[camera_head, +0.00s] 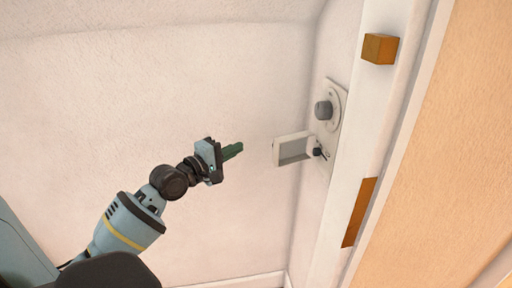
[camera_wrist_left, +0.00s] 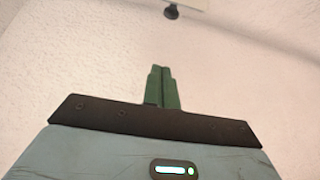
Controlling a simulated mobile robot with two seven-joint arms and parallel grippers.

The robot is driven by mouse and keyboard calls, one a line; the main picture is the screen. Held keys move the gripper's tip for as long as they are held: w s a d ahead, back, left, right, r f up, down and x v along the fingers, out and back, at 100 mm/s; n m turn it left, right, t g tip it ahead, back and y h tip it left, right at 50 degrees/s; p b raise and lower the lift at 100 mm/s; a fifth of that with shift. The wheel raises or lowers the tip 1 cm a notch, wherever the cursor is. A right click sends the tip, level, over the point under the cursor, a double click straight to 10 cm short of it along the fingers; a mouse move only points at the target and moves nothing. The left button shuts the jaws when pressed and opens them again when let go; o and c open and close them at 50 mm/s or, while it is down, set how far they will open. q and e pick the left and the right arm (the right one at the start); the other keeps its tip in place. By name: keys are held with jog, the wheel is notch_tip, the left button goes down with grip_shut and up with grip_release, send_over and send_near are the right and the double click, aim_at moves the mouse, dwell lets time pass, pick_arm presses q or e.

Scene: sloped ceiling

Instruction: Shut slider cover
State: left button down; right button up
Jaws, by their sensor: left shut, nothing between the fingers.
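The slider cover (camera_head: 293,148) is a small pale frame-like flap that sticks out from a white wall plate (camera_head: 335,98). A grey round knob (camera_head: 323,110) sits on the plate above it, and a small dark knob (camera_head: 318,152) sits beside the cover. My left gripper (camera_head: 238,150) is shut and empty, to the left of the cover and apart from it, its green fingers pointing right. In the left wrist view the shut fingers (camera_wrist_left: 163,85) point up toward the wall. A dark knob (camera_wrist_left: 171,12) shows at that view's top edge. My right gripper is not in view.
A white post (camera_head: 380,90) stands right of the plate, with an orange-brown block (camera_head: 380,48) and a brown plate (camera_head: 359,212) on it. A tan panel (camera_head: 455,150) fills the right side. The space between my gripper and the cover is clear.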

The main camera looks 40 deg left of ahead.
aim_at(290, 146)
pick_arm(q)
jog(key=w, duration=0.6)
jog(key=w+d, duration=0.1)
jog(key=w, duration=0.2)
jog(key=shift+w+d, duration=0.1)
jog(key=shift+w, duration=0.05)
jog(key=shift+w+d, duration=0.15)
jog(key=shift+d, duration=0.1)
jog(key=s+d, duration=0.1)
jog(key=d+p, duration=0.1)
jog(key=d, duration=0.1)
jog(key=shift+s+d, duration=0.1)
jog(key=shift+s, duration=0.3)
